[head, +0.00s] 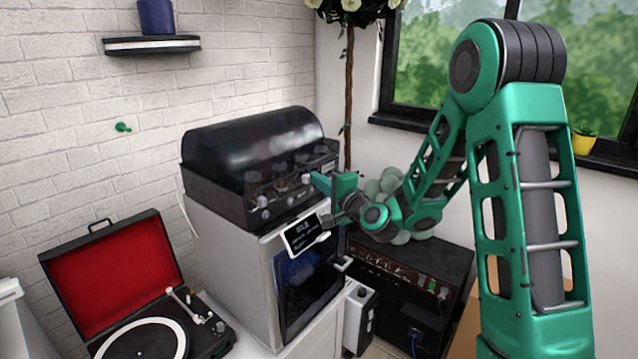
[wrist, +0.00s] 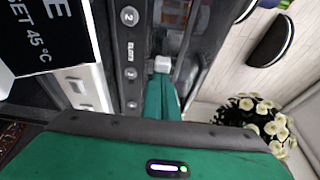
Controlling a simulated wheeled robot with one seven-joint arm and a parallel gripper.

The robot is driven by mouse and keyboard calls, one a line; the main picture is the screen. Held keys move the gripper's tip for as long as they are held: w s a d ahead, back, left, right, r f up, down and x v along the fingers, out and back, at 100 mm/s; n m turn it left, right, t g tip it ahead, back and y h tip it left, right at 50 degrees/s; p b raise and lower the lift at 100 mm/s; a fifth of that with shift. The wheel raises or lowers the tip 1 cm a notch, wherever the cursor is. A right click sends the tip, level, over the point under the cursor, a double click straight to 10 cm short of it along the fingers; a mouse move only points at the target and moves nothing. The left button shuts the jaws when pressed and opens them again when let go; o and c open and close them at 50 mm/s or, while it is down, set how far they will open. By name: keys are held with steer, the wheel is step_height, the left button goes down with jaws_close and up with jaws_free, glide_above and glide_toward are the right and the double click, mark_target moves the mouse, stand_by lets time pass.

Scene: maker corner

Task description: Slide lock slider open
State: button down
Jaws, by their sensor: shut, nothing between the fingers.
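A small pale block (wrist: 162,64), which looks like the slider's knob, sits on the dark front panel (wrist: 130,75) in the wrist view. The panel carries round marks with numbers and some lettering. In the head view the block (head: 306,178) shows on the front of the black domed unit (head: 255,150). My gripper (head: 322,182) is shut and empty, its green fingers pointing at the panel. In the wrist view the fingertips (wrist: 163,84) end right at the block. I cannot tell whether they touch it, or which way the slider is set.
A tilted display (head: 305,234) stands just below my gripper, close to my wrist. The domed unit rests on a grey cabinet (head: 235,262) with a dark glass door. An open red-lined record player (head: 110,270) is at left, a black amplifier (head: 420,290) at lower right.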

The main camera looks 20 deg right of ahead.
mark_target(306, 181)
steer(key=shift+s+a, duration=0.5)
steer(key=shift+a, duration=0.15)
steer(key=shift+s+a, duration=0.45)
steer(key=shift+a, duration=0.2)
